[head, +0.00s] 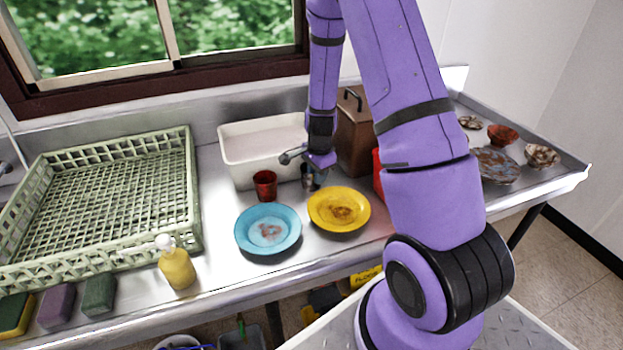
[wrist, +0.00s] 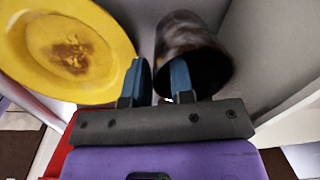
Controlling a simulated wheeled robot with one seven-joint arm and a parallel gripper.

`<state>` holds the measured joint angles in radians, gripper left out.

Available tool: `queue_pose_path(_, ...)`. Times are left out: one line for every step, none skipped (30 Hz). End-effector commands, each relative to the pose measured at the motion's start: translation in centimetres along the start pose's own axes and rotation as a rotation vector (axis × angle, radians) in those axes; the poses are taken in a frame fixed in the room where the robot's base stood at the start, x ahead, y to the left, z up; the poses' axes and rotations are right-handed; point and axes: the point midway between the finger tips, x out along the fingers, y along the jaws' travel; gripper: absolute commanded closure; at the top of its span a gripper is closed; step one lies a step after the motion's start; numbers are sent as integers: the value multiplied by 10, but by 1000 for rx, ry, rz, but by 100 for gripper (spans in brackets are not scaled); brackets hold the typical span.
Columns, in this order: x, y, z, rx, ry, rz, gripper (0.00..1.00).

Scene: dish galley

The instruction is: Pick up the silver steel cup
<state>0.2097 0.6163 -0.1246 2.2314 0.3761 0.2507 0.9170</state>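The silver steel cup (wrist: 188,32) shows in the wrist view with a dull, smudged outside and a dark open mouth. In the head view the cup (head: 308,180) stands on the steel counter, partly hidden by my gripper (head: 314,165). In the wrist view my gripper (wrist: 160,72) is open, with its two blue fingers apart at the cup's rim. The left finger is outside the cup's left side. The right finger overlaps the mouth; I cannot tell how far inside it is. The cup does not look clamped.
A yellow plate (head: 322,223) with brown stains lies close to the cup. A red cup (head: 265,187), a blue plate (head: 247,229) and a white basin (head: 240,172) are near. A brown box (head: 352,140) stands behind my arm. A green rack (head: 192,215) fills the left.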

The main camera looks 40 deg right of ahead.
Motion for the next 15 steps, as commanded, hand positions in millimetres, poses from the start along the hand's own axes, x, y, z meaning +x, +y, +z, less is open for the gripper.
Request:
queue_pose_path(8, 1, -1, 1, 0, 2, 78)
queue_pose_path(11, 1, -1, 1, -1, 3, 78)
queue_pose_path(15, 0, 0, 1, -1, 2, 78)
queue_pose_path(17, 0, 0, 0, 0, 1, 78)
queue_pose_path(19, 0, 0, 0, 0, 1, 78)
queue_pose_path(21, 0, 0, 0, 0, 1, 78)
queue_pose_path(22, 0, 0, 0, 0, 1, 78)
queue_pose_path(23, 0, 0, 0, 0, 0, 78)
queue_pose_path(23, 0, 0, 0, 0, 0, 78)
queue_pose_path(23, 0, 0, -1, 0, 0, 78)
queue_pose_path(23, 0, 0, -1, 0, -1, 78)
queue_pose_path(23, 0, 0, -1, 0, -1, 78)
queue_pose_path(23, 0, 0, -1, 0, -1, 78)
queue_pose_path(23, 0, 0, -1, 0, -1, 78)
queue_pose_path(23, 0, 0, -1, 0, -1, 82)
